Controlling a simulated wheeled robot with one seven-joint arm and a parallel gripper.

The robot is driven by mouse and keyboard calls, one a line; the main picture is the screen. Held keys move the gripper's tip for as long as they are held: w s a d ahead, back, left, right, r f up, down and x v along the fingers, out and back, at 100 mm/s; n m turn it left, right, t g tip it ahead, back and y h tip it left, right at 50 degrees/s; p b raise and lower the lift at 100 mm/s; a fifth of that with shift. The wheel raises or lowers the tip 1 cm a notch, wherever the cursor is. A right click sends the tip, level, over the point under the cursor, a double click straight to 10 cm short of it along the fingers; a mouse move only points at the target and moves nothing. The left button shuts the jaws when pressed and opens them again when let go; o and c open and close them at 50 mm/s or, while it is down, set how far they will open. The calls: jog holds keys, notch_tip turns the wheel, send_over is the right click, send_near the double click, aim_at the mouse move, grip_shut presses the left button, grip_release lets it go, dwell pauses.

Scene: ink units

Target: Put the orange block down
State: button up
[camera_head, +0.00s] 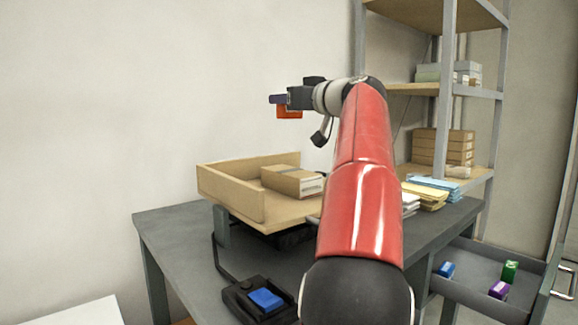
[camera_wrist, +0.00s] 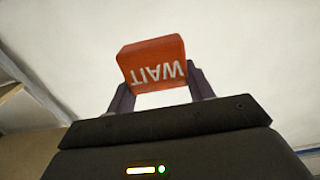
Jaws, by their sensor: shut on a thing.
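The orange block (camera_wrist: 150,58) is between the fingers of my gripper (camera_wrist: 160,92) in the wrist view, with white letters reading WAIT, upside down, on the face toward the camera. In the head view my gripper (camera_head: 279,101) is raised in the air above the wooden tray, left of the red arm. The orange block (camera_head: 289,112) shows there as a small orange patch below the dark finger. It touches no surface but the fingers. My gripper is shut on it.
A wooden tray (camera_head: 228,195) holding a cardboard box (camera_head: 292,181) stands on the grey table (camera_head: 180,250). A dark device with a blue block (camera_head: 265,299) lies in front. An open drawer (camera_head: 478,262) holds blue, purple and green blocks. Shelves (camera_head: 425,88) stand behind.

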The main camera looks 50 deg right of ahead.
notch_tip(320, 180, down, 11)
jog(key=b, duration=0.3)
jog(key=shift+f+b, duration=0.3)
jog(key=shift+b, duration=0.2)
jog(key=shift+f, duration=0.2)
